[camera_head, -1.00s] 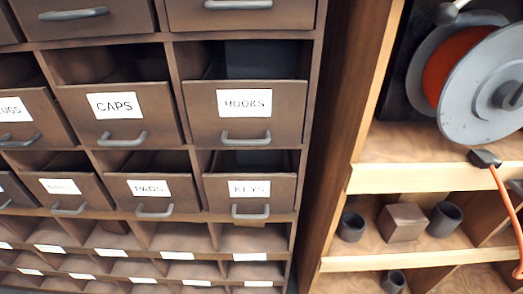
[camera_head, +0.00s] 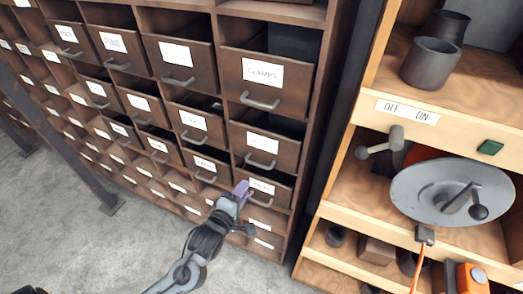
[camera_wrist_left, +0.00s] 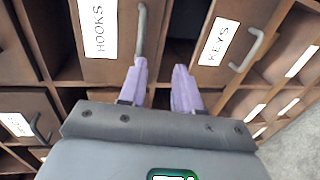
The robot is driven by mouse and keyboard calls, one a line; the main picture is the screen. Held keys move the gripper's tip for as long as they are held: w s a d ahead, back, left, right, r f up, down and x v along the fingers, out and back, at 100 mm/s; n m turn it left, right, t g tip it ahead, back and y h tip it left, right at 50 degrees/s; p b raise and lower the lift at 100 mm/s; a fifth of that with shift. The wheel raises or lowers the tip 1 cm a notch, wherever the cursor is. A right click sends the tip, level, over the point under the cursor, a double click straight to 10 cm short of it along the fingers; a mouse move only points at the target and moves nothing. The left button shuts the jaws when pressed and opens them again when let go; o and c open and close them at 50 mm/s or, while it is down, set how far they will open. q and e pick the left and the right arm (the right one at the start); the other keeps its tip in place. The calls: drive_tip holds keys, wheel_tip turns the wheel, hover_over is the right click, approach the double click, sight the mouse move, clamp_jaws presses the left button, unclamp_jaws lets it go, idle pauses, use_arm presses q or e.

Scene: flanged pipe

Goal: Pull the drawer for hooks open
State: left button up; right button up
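The brown hooks drawer (camera_wrist_left: 103,40) shows in the left wrist view with its white HOOKS label (camera_wrist_left: 97,25). Its grey bar handle (camera_wrist_left: 141,30) lies just beyond the tip of one finger. Whether they touch I cannot tell. My left gripper (camera_wrist_left: 160,64) has its two lilac fingers apart, with nothing visible between them. The KEYS drawer (camera_wrist_left: 208,30) lies on the other side of the fingers. In the head view my left gripper (camera_head: 243,192) is in front of the cabinet's lower right drawers, where the labels are hard to read. My right gripper is not in view.
A CLAMPS drawer (camera_head: 262,75) sits higher in the same column. A wooden shelf (camera_head: 350,205) with a grey reel (camera_head: 440,190) and cups stands right of the cabinet. Grey floor (camera_head: 60,225) lies open at the lower left.

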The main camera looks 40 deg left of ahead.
sight(257, 164)
use_arm(q)
drive_tip(key=w+a, duration=0.1)
drive_tip(key=w, duration=0.2)
drive_tip(key=w+a+p, duration=0.1)
drive_tip(key=w, duration=0.3)
drive_tip(key=w+r+p, duration=0.1)
drive_tip(key=w, duration=0.2)
drive_tip(key=shift+w+a, duration=0.35)
drive_tip(key=shift+a, duration=0.05)
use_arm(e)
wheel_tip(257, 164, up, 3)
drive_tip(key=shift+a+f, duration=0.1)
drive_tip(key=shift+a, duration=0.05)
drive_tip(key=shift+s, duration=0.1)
use_arm(q)
clamp_jaws()
